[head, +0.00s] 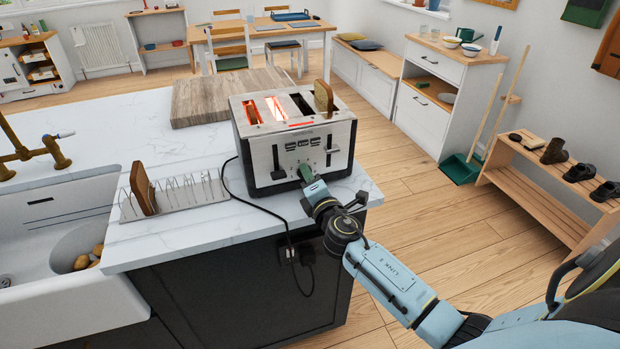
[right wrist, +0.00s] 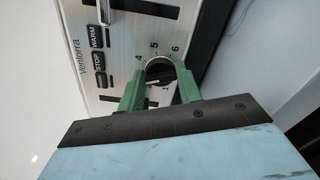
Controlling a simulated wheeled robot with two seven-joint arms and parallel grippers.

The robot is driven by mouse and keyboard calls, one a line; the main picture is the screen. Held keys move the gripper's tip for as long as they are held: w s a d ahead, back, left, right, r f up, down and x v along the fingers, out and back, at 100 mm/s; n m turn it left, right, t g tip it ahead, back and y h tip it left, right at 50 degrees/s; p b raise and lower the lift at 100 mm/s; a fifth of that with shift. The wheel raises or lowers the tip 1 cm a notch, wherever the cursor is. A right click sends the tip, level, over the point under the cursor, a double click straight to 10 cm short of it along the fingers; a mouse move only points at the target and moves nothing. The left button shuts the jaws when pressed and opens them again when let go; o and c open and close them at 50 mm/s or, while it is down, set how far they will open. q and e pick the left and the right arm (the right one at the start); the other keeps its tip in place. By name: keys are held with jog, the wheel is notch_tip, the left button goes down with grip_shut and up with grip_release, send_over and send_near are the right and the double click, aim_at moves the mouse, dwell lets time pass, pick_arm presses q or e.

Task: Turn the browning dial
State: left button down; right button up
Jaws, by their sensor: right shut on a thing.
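The steel toaster (head: 262,148) stands on the marble counter near its front corner. Two of its slots glow orange, and a bread slice (head: 323,97) sticks up at the right end. My right gripper (head: 307,176) is at the toaster's front face, low and between its two levers. In the right wrist view, the green fingers of my right gripper (right wrist: 159,79) stand on either side of the round browning dial (right wrist: 158,67) and grip it. Numbers ring the dial, with 4, 5 and 6 readable. The gripper hides the dial in the head view. My left gripper is out of view.
A wire toast rack (head: 190,199) with a slice (head: 143,188) stands left of the toaster, and a wooden board (head: 210,98) lies behind it. The black power cord (head: 262,208) hangs over the counter front.

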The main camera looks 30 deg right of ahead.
jog(key=o, duration=1)
jog(key=shift+s, duration=0.1)
jog(key=v, duration=1.3)
jog(key=shift+s+f+b, duration=0.1)
jog(key=shift+s+b, duration=0.05)
jog(key=shift+b, duration=0.25)
